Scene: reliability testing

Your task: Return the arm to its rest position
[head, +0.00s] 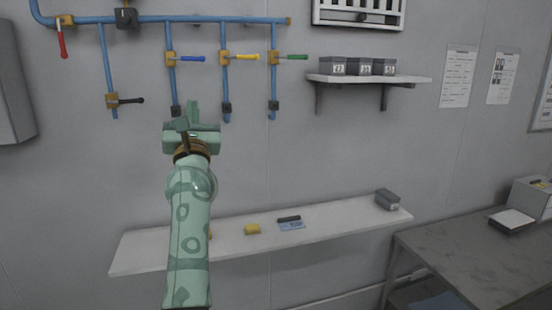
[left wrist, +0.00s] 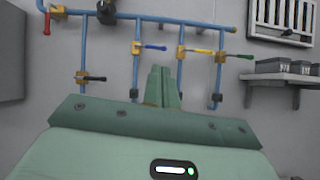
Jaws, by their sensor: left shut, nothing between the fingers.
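My left arm is green and reaches up from the bottom of the head view. Its left gripper (head: 187,115) is raised in front of the grey wall, just below the blue pipes (head: 210,20). In the left wrist view the gripper's fingers (left wrist: 163,86) are together, pointing up, with nothing between them. The fingers overlap the lower pipe area in the picture; I cannot tell how far they are from the pipes. My right gripper is in neither view.
Valves with red (head: 62,40), black (head: 128,100), blue (head: 190,59), yellow (head: 245,57) and green (head: 292,57) handles sit on the pipes. A wall shelf (head: 410,79) holds dark boxes. A low white shelf (head: 150,252) with small items lies below; a table (head: 475,255) stands right.

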